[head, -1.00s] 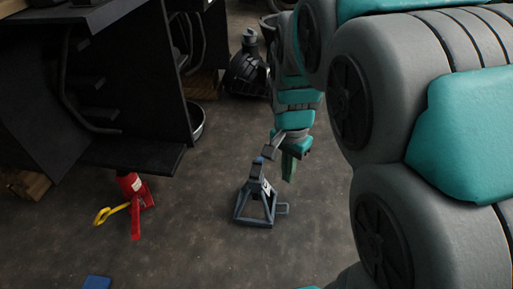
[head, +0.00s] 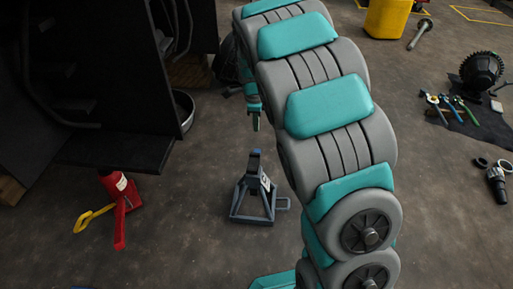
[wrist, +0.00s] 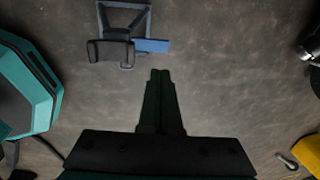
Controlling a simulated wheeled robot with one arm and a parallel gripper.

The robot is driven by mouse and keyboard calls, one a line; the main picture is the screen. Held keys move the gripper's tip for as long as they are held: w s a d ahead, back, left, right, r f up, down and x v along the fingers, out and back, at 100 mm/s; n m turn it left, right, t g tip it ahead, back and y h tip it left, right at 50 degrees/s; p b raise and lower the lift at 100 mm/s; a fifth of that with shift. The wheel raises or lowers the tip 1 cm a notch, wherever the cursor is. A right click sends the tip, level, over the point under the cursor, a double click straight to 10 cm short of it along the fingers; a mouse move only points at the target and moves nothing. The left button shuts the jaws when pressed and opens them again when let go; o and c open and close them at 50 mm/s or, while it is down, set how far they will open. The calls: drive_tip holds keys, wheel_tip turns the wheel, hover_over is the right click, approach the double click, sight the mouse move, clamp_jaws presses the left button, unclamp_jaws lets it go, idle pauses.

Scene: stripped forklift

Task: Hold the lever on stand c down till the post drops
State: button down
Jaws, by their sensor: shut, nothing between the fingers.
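The grey-blue jack stand (head: 252,205) with a white label on its side stands upright on the floor, its post (head: 255,163) rising from the top. A small looped handle (head: 283,204) sticks out at its right; I cannot tell whether this is the lever. In the wrist view the stand (wrist: 124,18) is at the top, with a dark U-shaped head and a flat blue piece (wrist: 151,45) beside it. My gripper (wrist: 160,72) is shut and empty, its tips apart from the stand in the picture. In the head view my gripper (head: 256,124) appears beyond the stand, partly hidden by my arm.
A red jack (head: 120,195) with a yellow handle stands left of the stand, by the black forklift body (head: 120,150). At right are a dark mat with tools (head: 470,120), a yellow container (head: 388,18) and loose metal parts (head: 496,180). Floor around the stand is clear.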

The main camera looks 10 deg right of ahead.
sight(257, 150)
idle(0.3)
drive_tip(key=f, duration=0.4)
drive_tip(key=w+f+b, duration=0.1)
drive_tip(key=f, duration=0.4)
drive_tip(key=w+f+b, duration=0.1)
drive_tip(key=f, duration=0.3)
drive_tip(key=shift+d+f, duration=0.3)
drive_tip(key=shift+f, duration=0.1)
drive_tip(key=shift+f+p, duration=0.1)
drive_tip(key=shift+p, duration=0.2)
drive_tip(key=shift+w+d+f+g+y+p, duration=0.2)
drive_tip(key=shift+w+f+g+y+p, duration=0.25)
drive_tip(key=shift+g+p, duration=0.65)
drive_tip(key=shift+w+f+g+y+p, duration=0.2)
drive_tip(key=shift+f+g+y+p, duration=0.1)
drive_tip(key=shift+f+g+p, duration=0.4)
drive_tip(key=shift+w+f+g+y+p, duration=0.2)
drive_tip(key=shift+f+g+p, duration=0.3)
drive_tip(key=shift+g, duration=0.4)
drive_tip(key=shift+s+f, duration=0.1)
drive_tip(key=shift+s, duration=0.05)
drive_tip(key=shift+g, duration=0.3)
drive_tip(key=shift+s+d+f, duration=0.1)
drive_tip(key=shift+f, duration=0.2)
